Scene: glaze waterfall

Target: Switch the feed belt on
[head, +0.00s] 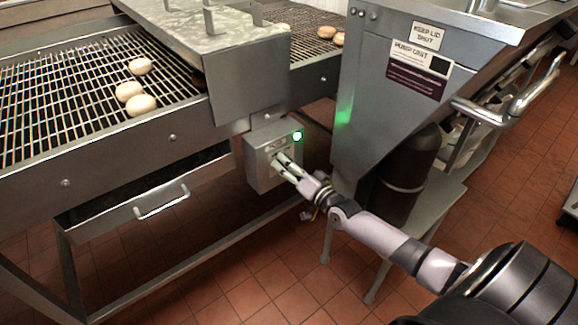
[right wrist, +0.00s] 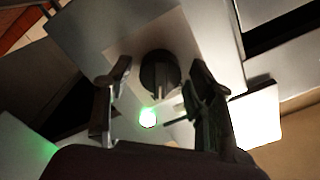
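The feed belt is the wire conveyor (head: 60,100) at left, with several pale buns on it. A grey control box (head: 262,140) hangs below the hood beside it, with a lit green lamp (head: 297,135). My right gripper (head: 281,161) is at the front of this box and partly hides it. In the right wrist view a round black knob (right wrist: 160,80) sits on the box face, and the lamp (right wrist: 147,117) glows green. The two fingers stand open, one on each side of the knob, with gaps. I cannot tell their depth against it. My left gripper is not in view.
A metal hood (head: 215,50) covers the belt's middle. A steel hopper (head: 400,90) with "keep lid shut" and "pump unit" labels stands close to the right of the box. A dark cylinder (head: 405,165) is beneath it. A drawer handle (head: 162,202) juts out at left.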

